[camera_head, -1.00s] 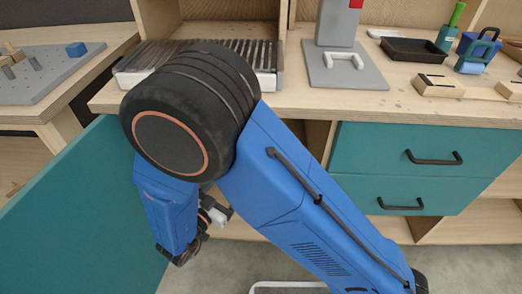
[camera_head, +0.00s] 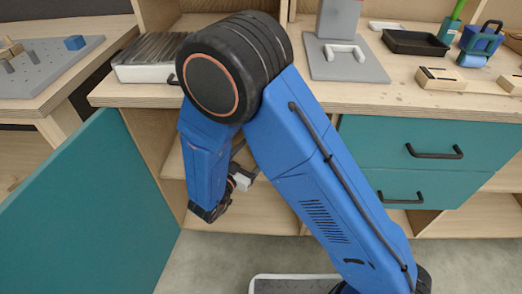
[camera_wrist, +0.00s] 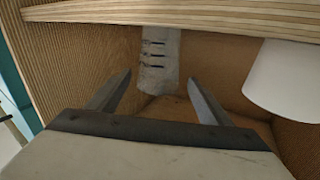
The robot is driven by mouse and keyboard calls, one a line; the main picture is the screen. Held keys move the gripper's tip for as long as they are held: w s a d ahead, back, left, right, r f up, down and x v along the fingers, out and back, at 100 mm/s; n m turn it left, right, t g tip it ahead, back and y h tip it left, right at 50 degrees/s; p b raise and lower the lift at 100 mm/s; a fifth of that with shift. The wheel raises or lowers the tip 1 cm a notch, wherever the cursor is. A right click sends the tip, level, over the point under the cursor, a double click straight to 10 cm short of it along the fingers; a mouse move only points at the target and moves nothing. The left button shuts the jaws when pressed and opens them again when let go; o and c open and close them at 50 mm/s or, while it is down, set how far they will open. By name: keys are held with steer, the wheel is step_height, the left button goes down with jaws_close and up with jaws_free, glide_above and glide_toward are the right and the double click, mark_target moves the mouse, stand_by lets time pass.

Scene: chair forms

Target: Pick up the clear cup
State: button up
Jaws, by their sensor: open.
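In the head view the gripper is mostly hidden behind my arm, in front of the open lower cabinet.
A wooden shelf edge (camera_wrist: 160,13) crosses above. A teal door (camera_head: 90,215) stands open at the left. Teal drawers (camera_head: 430,150) are at the right, below a workbench holding a black tray (camera_head: 415,43).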

steer(key=shift+x, duration=2.6)
steer(key=c, duration=0.9)
